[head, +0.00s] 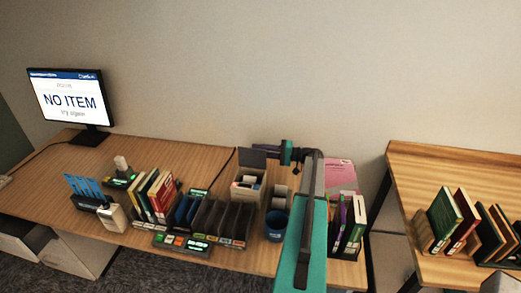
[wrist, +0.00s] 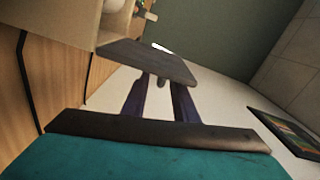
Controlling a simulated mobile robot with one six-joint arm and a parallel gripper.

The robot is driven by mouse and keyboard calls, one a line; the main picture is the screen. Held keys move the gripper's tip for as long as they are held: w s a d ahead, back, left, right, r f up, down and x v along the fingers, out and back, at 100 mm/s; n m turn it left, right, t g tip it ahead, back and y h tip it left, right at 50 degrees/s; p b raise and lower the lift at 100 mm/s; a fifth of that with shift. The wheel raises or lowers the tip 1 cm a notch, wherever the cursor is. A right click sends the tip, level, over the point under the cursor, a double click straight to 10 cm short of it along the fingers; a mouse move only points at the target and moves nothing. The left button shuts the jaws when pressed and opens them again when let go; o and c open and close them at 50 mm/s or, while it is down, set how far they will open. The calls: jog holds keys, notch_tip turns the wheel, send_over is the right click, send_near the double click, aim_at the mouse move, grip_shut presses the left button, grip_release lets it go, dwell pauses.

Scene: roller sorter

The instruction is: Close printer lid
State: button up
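The label printer (head: 246,190) is a beige box on the long wooden table, with its dark grey lid (head: 252,158) standing up, open. In the wrist view the printer's beige body (wrist: 80,22) is at the upper left, and the grey lid (wrist: 150,62) juts out from it across the middle. My gripper (head: 262,147) is at the lid's height, on its far side. Its two dark fingers (wrist: 161,92) are apart with a gap between them, and nothing shows held. The lid hides the fingertips, so I cannot tell whether they touch it.
A blue cup (head: 276,226) stands right of the printer. Dark bins (head: 215,218) and books (head: 157,193) stand to its left. A monitor (head: 70,97) reading "NO ITEM" is at the far left. A second table (head: 440,165) with books is at the right.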

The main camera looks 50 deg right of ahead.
grip_shut()
jog(key=shift+s+a+b, duration=0.25)
jog(key=shift+a+b, duration=0.15)
jog(key=shift+b, duration=0.7)
jog(key=shift+a+b, duration=0.1)
jog(key=shift+b, duration=0.25)
jog(key=shift+s+a+b, duration=0.25)
jog(key=shift+a+b, duration=0.05)
jog(key=shift+b, duration=0.65)
jog(key=shift+s+a+r+b, duration=0.1)
jog(key=shift+a+r+b, duration=0.05)
jog(key=shift+b, duration=0.15)
